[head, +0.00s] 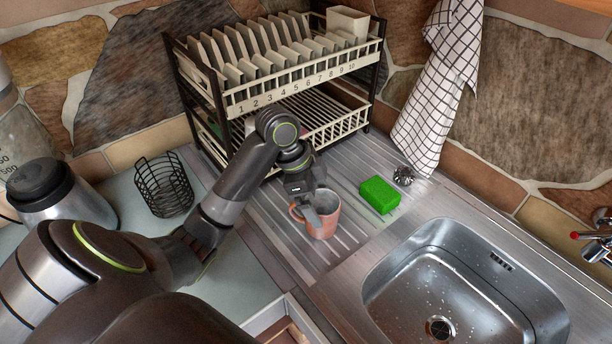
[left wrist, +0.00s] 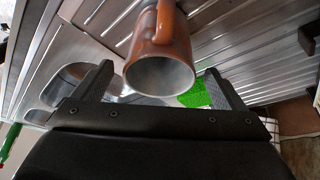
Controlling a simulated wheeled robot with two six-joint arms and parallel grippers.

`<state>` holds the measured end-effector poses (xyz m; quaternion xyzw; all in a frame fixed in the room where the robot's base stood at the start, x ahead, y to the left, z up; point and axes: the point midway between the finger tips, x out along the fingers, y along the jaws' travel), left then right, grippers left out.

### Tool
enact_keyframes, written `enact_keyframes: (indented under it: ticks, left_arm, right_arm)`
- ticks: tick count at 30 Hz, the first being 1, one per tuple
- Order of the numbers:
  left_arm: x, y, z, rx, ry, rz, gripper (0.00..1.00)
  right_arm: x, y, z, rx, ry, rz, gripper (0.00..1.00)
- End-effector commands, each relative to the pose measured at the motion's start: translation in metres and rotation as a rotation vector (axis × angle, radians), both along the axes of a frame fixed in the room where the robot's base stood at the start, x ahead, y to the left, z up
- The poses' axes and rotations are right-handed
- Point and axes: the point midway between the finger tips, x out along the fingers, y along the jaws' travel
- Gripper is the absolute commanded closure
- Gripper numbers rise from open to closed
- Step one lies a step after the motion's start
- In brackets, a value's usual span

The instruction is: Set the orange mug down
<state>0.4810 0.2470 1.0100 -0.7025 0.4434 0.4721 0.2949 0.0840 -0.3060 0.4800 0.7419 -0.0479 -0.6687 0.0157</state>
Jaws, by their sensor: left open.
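The orange mug (head: 325,222) stands upright on the ribbed steel drainboard (head: 352,222), its handle toward the left in the head view. My left gripper (head: 309,205) is at the mug's rim and hides part of it. In the left wrist view the mug (left wrist: 160,50) shows its open grey mouth and its handle. The open fingers of the left gripper (left wrist: 158,72) lie to either side of it, with a visible gap on each side. My right gripper is not in view.
A green sponge (head: 379,195) and a steel scrubber (head: 404,175) lie right of the mug. The sink (head: 380,275) is at the lower right. A dish rack (head: 305,97) stands behind. A black wire basket (head: 164,186) and a blender (head: 58,195) are left.

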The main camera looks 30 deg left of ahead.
Motion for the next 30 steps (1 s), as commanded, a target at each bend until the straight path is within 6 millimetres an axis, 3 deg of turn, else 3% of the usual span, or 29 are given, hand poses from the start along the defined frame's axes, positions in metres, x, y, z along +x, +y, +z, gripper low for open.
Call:
enact_keyframes:
  ticks: [5,12,30]
  left_arm:
    - [-0.006,0.016,0.044,0.007,-0.003,0.0,0.08]
    - [-0.012,0.027,0.07,0.003,-0.001,-0.001,0.08]
    - [-0.014,0.029,0.079,0.0,0.001,0.0,0.08]
  right_arm:
    - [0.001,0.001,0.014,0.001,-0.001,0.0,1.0]
    - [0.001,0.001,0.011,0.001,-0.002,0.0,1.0]
    - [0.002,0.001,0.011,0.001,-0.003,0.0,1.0]
